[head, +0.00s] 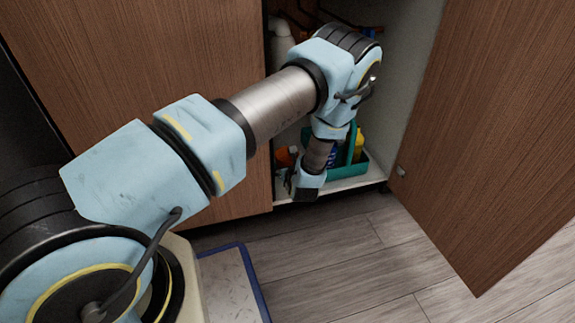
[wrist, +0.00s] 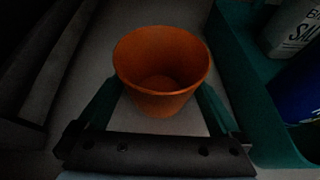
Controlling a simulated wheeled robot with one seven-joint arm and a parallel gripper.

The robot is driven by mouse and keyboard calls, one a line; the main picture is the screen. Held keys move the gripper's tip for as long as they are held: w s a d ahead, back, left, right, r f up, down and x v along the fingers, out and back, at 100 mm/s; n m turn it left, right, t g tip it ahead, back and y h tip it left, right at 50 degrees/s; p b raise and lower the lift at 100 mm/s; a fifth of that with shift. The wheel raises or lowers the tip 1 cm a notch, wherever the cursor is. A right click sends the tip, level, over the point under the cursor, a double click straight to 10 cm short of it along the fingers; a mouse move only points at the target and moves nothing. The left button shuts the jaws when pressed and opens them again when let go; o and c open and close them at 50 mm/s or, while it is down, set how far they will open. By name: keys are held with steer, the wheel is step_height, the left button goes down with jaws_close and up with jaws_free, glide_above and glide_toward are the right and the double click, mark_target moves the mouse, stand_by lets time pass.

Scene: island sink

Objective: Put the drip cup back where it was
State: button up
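The drip cup (wrist: 160,92) is a small orange, open-topped, empty cup, upright in the wrist view. In the head view it shows as a small orange patch (head: 283,158) inside the open cabinet, partly hidden by my wrist. My gripper (wrist: 160,100) has its two fingers spread, one on each side of the cup. The fingertips run behind the cup's rim, so I cannot tell whether they press on its sides. I also cannot tell whether the cup rests on the cabinet floor (head: 325,187) or is just above it.
A teal caddy (wrist: 245,90) with several bottles stands close to the right of the cup. The open cabinet door (head: 495,120) is on the right and a closed door (head: 150,60) on the left. White pipework (head: 281,45) hangs at the cabinet's back. A blue-edged mat (head: 228,280) lies on the floor.

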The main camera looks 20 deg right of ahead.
steer(key=shift+r, duration=0.1)
steer(key=shift+s+r, duration=0.2)
steer(key=p+v, duration=0.4)
steer(key=v, duration=0.7)
steer(key=shift+s+a+p, duration=0.15)
steer(key=shift+s+p, duration=0.15)
steer(key=shift+s, duration=0.1)
